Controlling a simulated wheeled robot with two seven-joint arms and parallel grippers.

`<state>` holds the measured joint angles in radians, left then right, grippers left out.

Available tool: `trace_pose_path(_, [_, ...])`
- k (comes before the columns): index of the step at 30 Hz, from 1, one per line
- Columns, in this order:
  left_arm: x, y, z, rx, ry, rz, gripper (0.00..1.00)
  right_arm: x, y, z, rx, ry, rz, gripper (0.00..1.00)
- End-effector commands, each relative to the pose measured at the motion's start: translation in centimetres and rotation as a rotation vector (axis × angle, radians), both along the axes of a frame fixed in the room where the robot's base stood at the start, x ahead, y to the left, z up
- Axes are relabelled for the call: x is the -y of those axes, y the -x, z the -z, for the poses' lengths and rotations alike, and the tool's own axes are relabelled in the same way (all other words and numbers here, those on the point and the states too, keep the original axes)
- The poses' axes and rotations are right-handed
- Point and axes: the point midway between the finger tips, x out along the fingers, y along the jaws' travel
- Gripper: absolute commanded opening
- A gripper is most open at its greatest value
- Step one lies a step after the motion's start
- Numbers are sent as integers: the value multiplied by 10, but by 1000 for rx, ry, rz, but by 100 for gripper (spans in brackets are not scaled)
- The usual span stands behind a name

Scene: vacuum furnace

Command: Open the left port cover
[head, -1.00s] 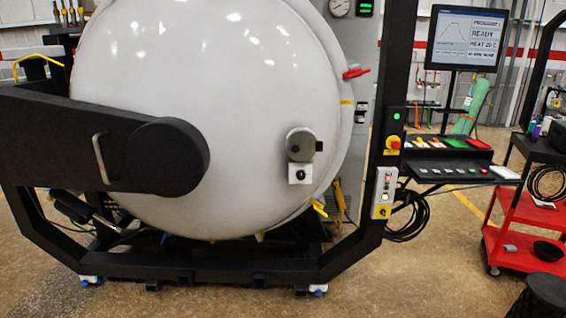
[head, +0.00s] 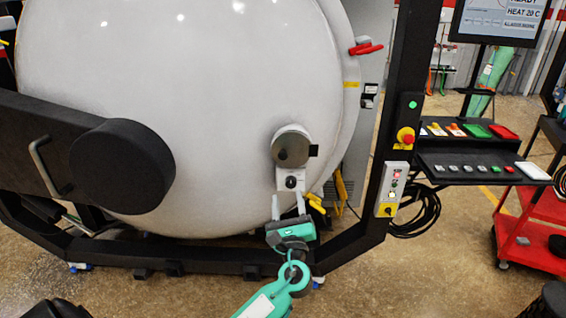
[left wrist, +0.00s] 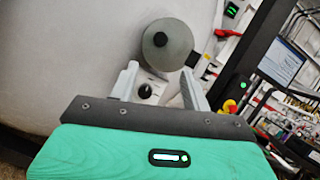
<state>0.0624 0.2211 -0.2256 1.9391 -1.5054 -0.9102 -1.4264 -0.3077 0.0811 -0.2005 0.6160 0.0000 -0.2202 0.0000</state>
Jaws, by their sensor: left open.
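The left port cover (head: 291,147) is a round grey disc on the white domed furnace door (head: 200,100). It looks shut. Below it is a white plate with a black knob (head: 291,182). My left gripper (head: 289,205) is open and empty, just below the plate, its fingers pointing up toward the cover. In the left wrist view the cover (left wrist: 167,45) shows beyond and above the fingertips, with the knob (left wrist: 147,91) between the fingers. I cannot tell the gap in depth; no contact is visible. My right gripper is not in view.
A black frame post (head: 403,100) with a red stop button (head: 405,137) and a switch box (head: 392,188) stands right of the door. Yellow handles (head: 316,202) sit close right of my gripper. A black arm with a round hub (head: 122,165) crosses the door's left.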

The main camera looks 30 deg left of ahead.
Motion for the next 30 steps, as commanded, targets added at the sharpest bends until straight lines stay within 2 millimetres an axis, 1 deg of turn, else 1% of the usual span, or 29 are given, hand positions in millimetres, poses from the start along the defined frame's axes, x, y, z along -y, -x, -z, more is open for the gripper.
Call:
trace_pose_path(1, [-2, -1, -8, 8, -10, -7, 48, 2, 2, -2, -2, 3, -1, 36])
trace_pose_path(5, [-11, -11, -16, 8, -15, -10, 48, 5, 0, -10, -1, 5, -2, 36])
trace_pose_path(13, [-44, -53, -38, 7, -14, -9, 48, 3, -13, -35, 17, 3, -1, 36])
trace_pose_path(18, [-63, -77, -49, 7, -12, -9, 48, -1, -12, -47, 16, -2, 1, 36])
trace_pose_path(21, [-71, -87, -53, 6, -11, -7, 48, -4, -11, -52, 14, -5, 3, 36])
trace_pose_path(25, [-78, -95, -55, 6, -11, -6, 48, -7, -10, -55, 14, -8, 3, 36])
trace_pose_path(30, [-80, -98, -55, 6, -9, -6, 48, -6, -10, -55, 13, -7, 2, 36])
